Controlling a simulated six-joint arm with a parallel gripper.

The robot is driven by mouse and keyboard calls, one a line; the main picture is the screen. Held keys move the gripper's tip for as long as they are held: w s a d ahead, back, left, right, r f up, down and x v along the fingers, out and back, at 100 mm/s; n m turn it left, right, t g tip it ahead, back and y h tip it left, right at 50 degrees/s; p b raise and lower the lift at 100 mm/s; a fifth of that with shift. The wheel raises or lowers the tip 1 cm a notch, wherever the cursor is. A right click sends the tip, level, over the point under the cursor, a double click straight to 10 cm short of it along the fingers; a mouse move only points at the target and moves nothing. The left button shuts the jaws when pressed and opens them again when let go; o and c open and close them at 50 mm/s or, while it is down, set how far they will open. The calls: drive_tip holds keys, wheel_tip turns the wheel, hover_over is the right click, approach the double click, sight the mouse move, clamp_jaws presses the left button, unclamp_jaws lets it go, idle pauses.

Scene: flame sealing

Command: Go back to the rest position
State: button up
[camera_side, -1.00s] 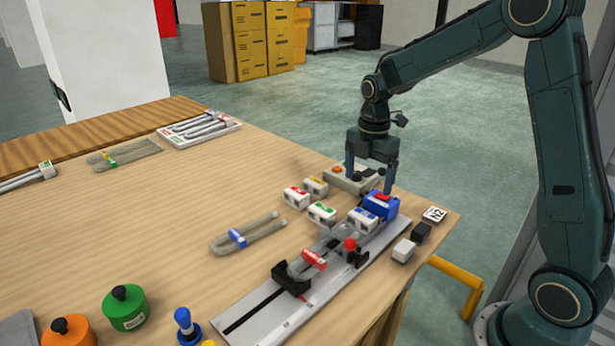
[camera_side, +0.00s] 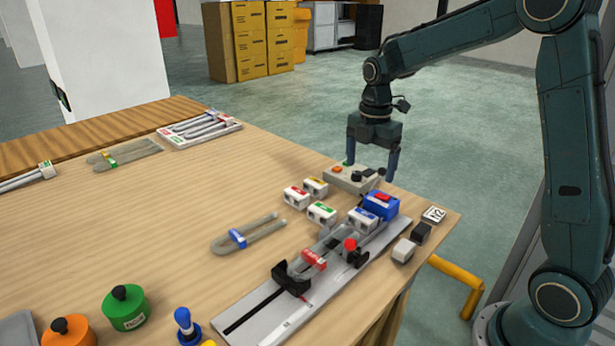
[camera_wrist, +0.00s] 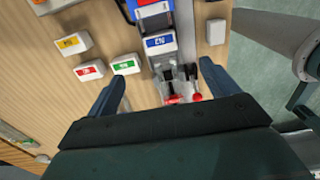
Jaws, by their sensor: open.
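My gripper (camera_side: 370,164) is open and empty in the side view. It hangs above the far right part of the table, over a grey control box (camera_side: 349,178) with an orange and a green button and a black part. Its fingers point down and appear apart from everything below. In the wrist view my gripper (camera_wrist: 160,82) shows two spread fingers with nothing held between them.
A metal rail fixture (camera_side: 262,312) holds a glass tube with a red label (camera_side: 314,260). A blue box (camera_side: 381,205) stands at its far end. Labelled blocks (camera_side: 322,213) and a blue-labelled U tube (camera_side: 237,238) lie beside it. Green (camera_side: 125,308) and orange (camera_side: 68,331) canisters stand front left.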

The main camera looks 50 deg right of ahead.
drive_tip(key=s+a+r+m+t, duration=0.3)
drive_tip(key=s+a+r+m, duration=0.3)
drive_tip(key=s+r+m, duration=0.3)
drive_tip(key=s+a+m+t, duration=0.2)
drive_tip(key=s+a+m, duration=0.2)
drive_tip(key=s+m, duration=0.5)
drive_tip(key=s, duration=0.5)
drive_tip(key=shift+a+f+t, duration=0.2)
drive_tip(key=shift+f+t, duration=0.05)
drive_tip(key=shift+t, duration=0.05)
